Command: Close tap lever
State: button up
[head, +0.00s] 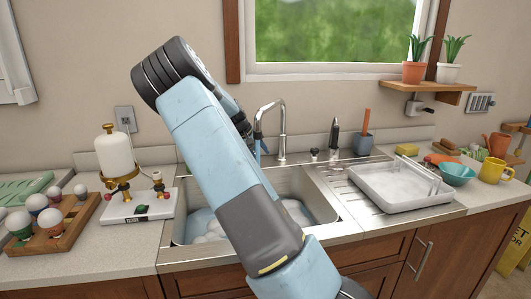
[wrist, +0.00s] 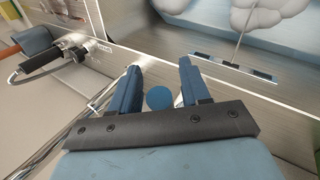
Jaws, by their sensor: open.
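The chrome tap (head: 282,128) rises behind the sink, with its curved spout over the basin. My gripper (head: 262,146) is beside the spout, partly hidden by my arm. In the wrist view my gripper (wrist: 157,80) has its two blue fingers apart, with a round blue spot between them. A thin chrome pipe (wrist: 72,138) passes close to the left finger; I cannot tell whether they touch. A short dark knob (head: 314,154) stands right of the tap base. I cannot tell whether it is the tap lever or whether water runs.
The sink (head: 322,205) holds pale foamy lumps. A white tray (head: 398,190) is on the right, and a white bottle stand (head: 138,208) on the left. A window sill is above.

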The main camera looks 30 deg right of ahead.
grip_shut()
dwell(0.4)
